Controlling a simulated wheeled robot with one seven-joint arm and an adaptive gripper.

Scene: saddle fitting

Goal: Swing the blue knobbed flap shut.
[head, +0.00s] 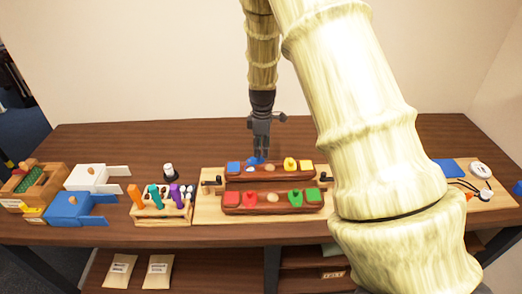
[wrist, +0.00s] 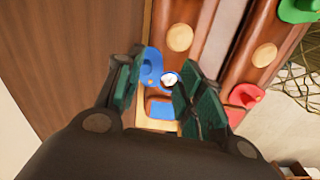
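A blue box (head: 66,209) with a tan knob-like spot stands at the left of the table. Blue panels (head: 104,198) stick out from its right side; I take one as the flap, standing open, but its knob is too small to make out. My gripper (head: 262,152) is far to the right of the box, pointing down over the back wooden rail. In the wrist view its two fingers (wrist: 160,92) are apart, with a blue saddle-shaped piece (wrist: 151,66), a small white disc (wrist: 170,79) and a blue square (wrist: 160,108) below and between them. The box is not in the wrist view.
A white box (head: 88,177) with a white panel stands behind the blue box. A rack of coloured pegs (head: 160,208) stands between the boxes and the board with two rails (head: 273,202). A wooden tray (head: 30,182) is at far left. Table behind the boxes is clear.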

